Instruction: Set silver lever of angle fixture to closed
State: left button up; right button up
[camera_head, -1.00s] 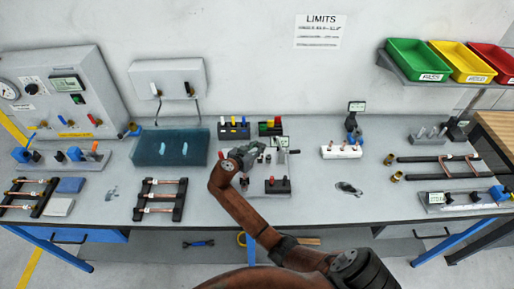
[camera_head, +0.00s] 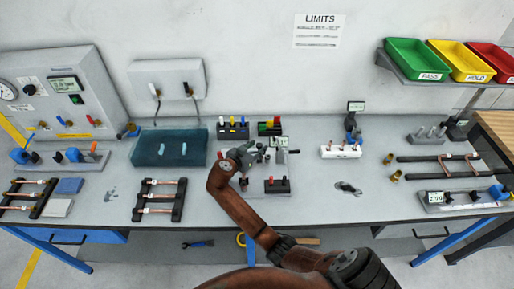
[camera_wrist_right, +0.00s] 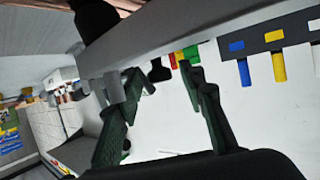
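The angle fixture (camera_head: 254,187) is a pale grey plate near the middle of the bench, with a black block, a red knob and a small display. My right gripper (camera_head: 256,150) is over its back left part and hides much of it. In the right wrist view my right gripper (camera_wrist_right: 163,84) is open, its two dark green fingers apart. Grey metal pieces show by the left fingertip, and a black knob shows between the fingers, farther off. I cannot tell for sure which piece is the silver lever, or whether a finger touches it. My left gripper is not in view.
Behind the fixture stand a black block with coloured handles (camera_head: 233,130) and a red, yellow and green one (camera_head: 269,127). A teal block (camera_head: 170,148) and a rack of copper tubes (camera_head: 160,198) are to the left.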

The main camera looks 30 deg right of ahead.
jog(key=v, duration=1.2)
jog(key=shift+s+f, duration=0.1)
jog(key=shift+c, duration=0.4)
